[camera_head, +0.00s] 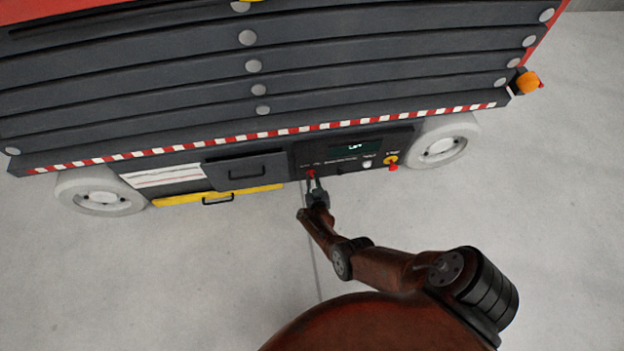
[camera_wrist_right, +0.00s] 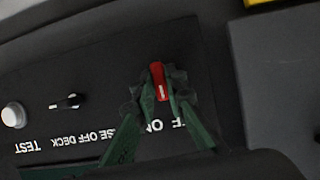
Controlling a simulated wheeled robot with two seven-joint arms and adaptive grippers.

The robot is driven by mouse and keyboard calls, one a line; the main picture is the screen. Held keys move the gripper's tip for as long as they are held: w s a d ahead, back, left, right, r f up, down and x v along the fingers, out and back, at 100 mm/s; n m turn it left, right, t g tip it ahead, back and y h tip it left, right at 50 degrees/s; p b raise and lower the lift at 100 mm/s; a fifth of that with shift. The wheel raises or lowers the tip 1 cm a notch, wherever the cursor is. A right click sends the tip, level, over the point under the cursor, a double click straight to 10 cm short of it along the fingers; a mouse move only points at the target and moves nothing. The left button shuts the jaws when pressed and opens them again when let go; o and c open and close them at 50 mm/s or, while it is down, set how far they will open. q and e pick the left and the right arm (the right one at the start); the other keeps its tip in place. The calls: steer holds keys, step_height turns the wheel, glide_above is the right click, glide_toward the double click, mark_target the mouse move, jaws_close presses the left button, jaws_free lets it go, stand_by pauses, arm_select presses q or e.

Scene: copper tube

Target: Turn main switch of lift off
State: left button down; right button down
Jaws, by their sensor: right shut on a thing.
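The lift's dark control panel (camera_head: 345,157) is on its lower side in the head view. The red main switch (camera_wrist_right: 159,81) is a rotary knob with a white mark, beside white lettering of which "ON" can be read. In the wrist view the fingers of my right gripper (camera_wrist_right: 168,98) are around the knob, one on each side, shut on it. In the head view my right gripper (camera_head: 312,183) reaches up to the red switch (camera_head: 311,173) at the panel's left part. The fingers partly cover the lettering. My left gripper is in neither view.
A black selector knob (camera_wrist_right: 70,101) and a white TEST button (camera_wrist_right: 14,115) are on the same panel. A red knob on a yellow base (camera_head: 392,164) is at its right. White wheels (camera_head: 441,148) flank the panel area. The grey floor (camera_head: 180,285) is clear.

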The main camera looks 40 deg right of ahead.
steer(key=shift+w+a+r, duration=0.1)
steer(key=shift+a, duration=0.05)
steer(key=c, duration=2.1)
jaws_free()
steer(key=shift+o, duration=0.7)
